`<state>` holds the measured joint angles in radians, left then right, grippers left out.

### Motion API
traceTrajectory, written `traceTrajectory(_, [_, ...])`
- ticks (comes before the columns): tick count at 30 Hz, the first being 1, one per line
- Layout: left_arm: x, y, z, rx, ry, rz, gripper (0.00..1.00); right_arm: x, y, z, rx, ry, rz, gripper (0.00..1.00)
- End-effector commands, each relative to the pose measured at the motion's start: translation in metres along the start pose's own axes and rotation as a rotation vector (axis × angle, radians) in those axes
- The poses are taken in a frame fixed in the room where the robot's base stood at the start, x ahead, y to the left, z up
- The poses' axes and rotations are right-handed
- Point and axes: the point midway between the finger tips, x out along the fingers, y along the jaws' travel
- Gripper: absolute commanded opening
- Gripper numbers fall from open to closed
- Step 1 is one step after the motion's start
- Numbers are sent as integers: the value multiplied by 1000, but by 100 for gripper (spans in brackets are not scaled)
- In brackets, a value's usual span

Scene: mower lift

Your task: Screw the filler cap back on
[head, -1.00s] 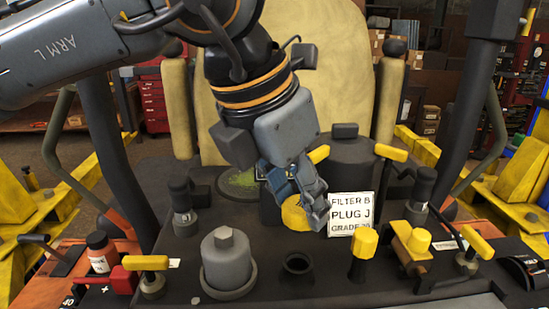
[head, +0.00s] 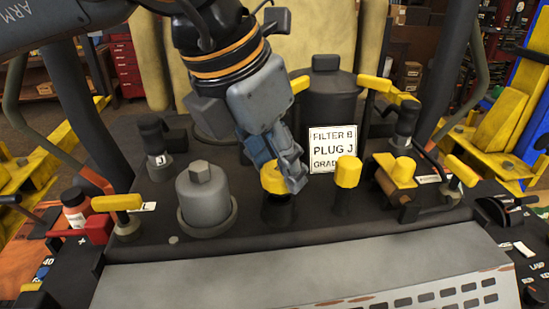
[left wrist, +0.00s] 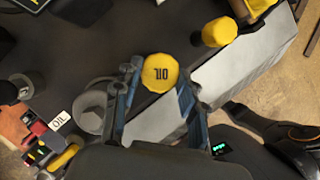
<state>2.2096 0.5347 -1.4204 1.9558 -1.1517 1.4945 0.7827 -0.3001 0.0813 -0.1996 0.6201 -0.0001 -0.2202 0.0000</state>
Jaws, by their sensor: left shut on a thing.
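The yellow filler cap (head: 273,179) sits at the mouth of the black filler neck (head: 279,212). The cap hides the neck's opening, and I cannot tell whether the threads are engaged. My right gripper is not in view.
A grey filter housing (head: 206,197) stands left of the neck. A grey slotted panel (head: 300,275) lies in front. Yellow-handled levers stand at both sides.

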Motion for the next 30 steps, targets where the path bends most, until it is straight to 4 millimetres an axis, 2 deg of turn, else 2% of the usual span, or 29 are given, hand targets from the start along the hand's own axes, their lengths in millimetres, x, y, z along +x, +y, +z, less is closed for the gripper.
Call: traceTrajectory(30, [2, 0, -1, 0, 1, 0, 17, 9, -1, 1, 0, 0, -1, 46])
